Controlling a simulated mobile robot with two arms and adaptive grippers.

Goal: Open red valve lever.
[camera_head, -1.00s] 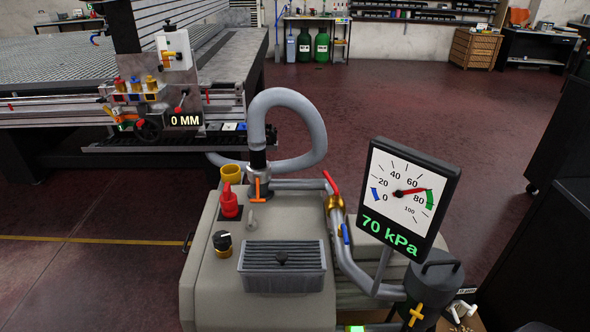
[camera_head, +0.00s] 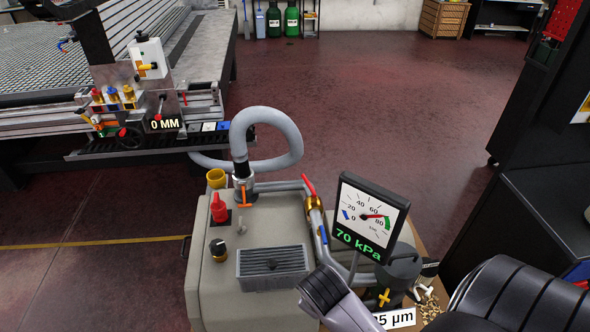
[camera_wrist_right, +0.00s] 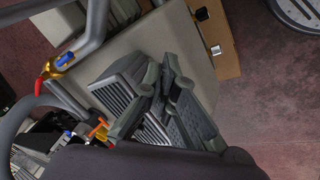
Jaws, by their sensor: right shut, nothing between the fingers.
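The red valve lever (camera_head: 308,184) sits on a brass valve (camera_head: 315,208) in the pipe at the right side of the grey pump unit (camera_head: 263,222). It points up and to the left. In the right wrist view the red lever (camera_wrist_right: 40,86) and its brass valve (camera_wrist_right: 64,60) are at the left. My right gripper (camera_wrist_right: 160,72) is shut and empty, above the pump unit and apart from the lever. In the head view my right arm comes in at the lower right; its fingertips cannot be made out there. My left gripper is not in view.
A blue handle (camera_head: 323,235) is just below the lever. A red knob (camera_head: 218,209), an orange handle (camera_head: 243,195) and a ribbed grey box (camera_head: 272,264) are on the pump unit. A grey hose (camera_head: 282,120) loops behind.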

